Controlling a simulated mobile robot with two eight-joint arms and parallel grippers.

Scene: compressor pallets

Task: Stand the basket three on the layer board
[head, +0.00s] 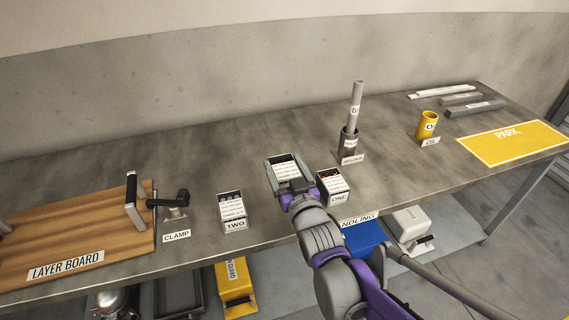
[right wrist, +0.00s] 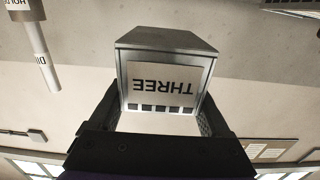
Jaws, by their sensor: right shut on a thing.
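My right gripper (head: 286,172) is shut on basket three (head: 287,167), a small grey metal box, between basket two and basket one. In the right wrist view, basket three (right wrist: 165,75) sits between the two fingers, its THREE label upside down in the picture. It looks raised off the table, though its underside is hidden in the head view. The layer board (head: 85,250) is a brown wooden board with dark-gripped handles at the far left of the table. Its visible middle is bare. My left gripper is not in view.
Basket two (head: 233,212) and basket one (head: 333,187) stand on the table (head: 200,170). A clamp (head: 173,208) stands at the board's right edge. A holder with a rod (head: 352,125), a yellow cup (head: 427,126), grey bars (head: 460,99) and a yellow PARK mat (head: 515,143) are right.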

